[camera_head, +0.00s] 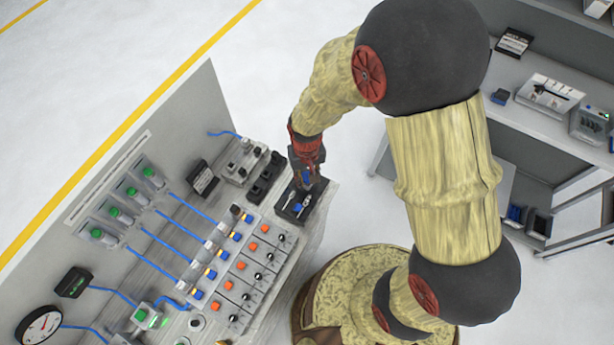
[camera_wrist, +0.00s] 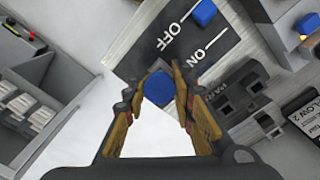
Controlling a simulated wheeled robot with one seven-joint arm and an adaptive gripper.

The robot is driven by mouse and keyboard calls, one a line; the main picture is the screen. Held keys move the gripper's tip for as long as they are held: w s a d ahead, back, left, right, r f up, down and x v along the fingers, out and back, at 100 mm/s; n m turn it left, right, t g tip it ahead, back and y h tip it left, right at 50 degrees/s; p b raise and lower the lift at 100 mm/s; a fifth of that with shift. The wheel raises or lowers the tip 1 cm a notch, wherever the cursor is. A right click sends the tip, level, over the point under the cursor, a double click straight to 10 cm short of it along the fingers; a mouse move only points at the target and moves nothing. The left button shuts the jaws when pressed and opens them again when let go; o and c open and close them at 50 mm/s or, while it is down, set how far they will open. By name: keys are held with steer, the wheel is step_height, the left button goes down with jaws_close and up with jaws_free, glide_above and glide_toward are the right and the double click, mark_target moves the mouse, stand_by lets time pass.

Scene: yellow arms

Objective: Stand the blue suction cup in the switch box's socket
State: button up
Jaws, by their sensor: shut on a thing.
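My gripper (camera_head: 306,172) is shut on the blue suction cup (camera_wrist: 158,88), whose round blue face shows between the yellow fingers in the wrist view. The head view shows only a small blue patch at the fingers. The dark switch box (camera_head: 313,204) with white OFF and ON lettering lies below the gripper at the bench's end; its dark top (camera_wrist: 166,25) also fills the upper middle of the wrist view. Another blue piece (camera_wrist: 204,12) sits on it near OFF. The cup appears over the box's edge; I cannot tell whether it touches. I cannot make out the socket.
Black holders (camera_head: 265,175) stand left of the switch box. A panel of orange and blue buttons (camera_head: 240,265) lies nearer. A grey back wall (camera_head: 175,130) rises behind. A separate shelf bench (camera_head: 560,115) stands at the right, with bare floor between.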

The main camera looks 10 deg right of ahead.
steer(key=shift+f, duration=0.1)
steer(key=o, duration=0.9)
steer(key=shift+o, duration=0.5)
step_height(320, 180, up, 9)
steer(key=p, duration=0.6)
